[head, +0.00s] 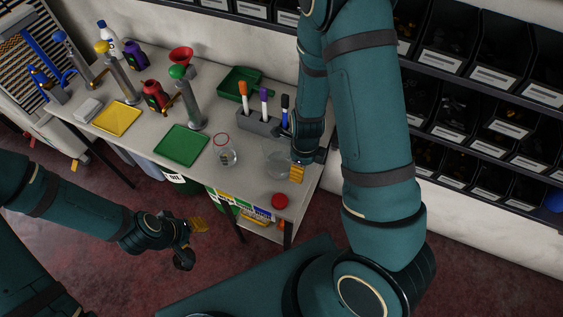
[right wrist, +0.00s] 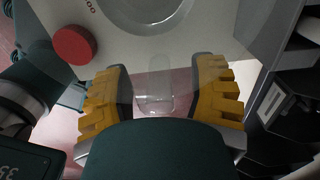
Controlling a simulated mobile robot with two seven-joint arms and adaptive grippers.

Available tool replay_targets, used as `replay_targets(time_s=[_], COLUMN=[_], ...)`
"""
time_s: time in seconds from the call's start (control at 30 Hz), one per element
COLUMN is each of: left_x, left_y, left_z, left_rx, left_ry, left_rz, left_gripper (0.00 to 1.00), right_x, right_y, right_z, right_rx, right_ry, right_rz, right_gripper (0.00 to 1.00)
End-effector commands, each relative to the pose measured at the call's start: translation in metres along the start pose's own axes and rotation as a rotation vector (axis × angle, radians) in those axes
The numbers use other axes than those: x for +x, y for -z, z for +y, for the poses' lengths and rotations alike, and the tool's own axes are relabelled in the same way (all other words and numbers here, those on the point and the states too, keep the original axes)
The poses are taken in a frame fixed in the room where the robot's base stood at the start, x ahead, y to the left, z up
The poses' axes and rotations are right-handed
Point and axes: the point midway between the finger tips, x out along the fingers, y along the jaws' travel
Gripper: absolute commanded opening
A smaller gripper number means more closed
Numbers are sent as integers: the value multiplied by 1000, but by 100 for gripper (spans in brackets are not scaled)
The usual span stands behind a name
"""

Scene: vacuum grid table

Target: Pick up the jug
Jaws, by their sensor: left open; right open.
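The jug (head: 276,163) is clear and see-through. It stands on the right part of the table, left of my right gripper (head: 297,172). In the right wrist view its clear handle (right wrist: 157,90) lies between the two yellow fingers of my right gripper (right wrist: 160,78), with a gap on both sides. The round jug opening shows at the top of that view. The right gripper is open and not closed on the handle. My left gripper (head: 194,241) is open and empty, in front of the table over the floor. The jug's lower part is hard to make out.
A red lid (head: 279,201) lies near the front right corner and shows in the right wrist view (right wrist: 74,45). A glass beaker (head: 225,155) stands left of the jug. A grey marker holder (head: 258,124) is behind it. Bin shelves (head: 470,120) rise on the right.

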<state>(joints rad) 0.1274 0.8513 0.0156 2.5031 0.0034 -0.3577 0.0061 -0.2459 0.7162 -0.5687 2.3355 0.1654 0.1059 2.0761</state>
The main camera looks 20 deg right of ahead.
Motion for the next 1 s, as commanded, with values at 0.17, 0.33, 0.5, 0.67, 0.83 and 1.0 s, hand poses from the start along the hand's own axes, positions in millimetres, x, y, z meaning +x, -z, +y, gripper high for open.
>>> replay_targets(time_s=[0.17, 0.33, 0.5, 0.67, 0.83, 1.0], left_x=[2, 2, 2, 2, 2, 1], left_y=[-1, -1, -1, -1, -1, 0], left_z=[-1, -1, -1, -1, -1, 0], left_rx=[1, 1, 1, 1, 1, 0], left_ry=[0, 0, 0, 0, 0, 0], left_rz=[-3, -2, -2, -2, -2, -1], left_gripper=[47, 47, 47, 47, 47, 47], right_x=[7, 6, 6, 6, 6, 4], right_y=[0, 0, 0, 0, 0, 0], right_z=[0, 0, 0, 0, 0, 0], right_rx=[-1, -1, -1, -1, -1, -1], right_ry=[1, 1, 1, 1, 1, 1], right_rz=[-1, -1, -1, -1, -1, -1], right_gripper=[57, 56, 0, 0, 0, 0])
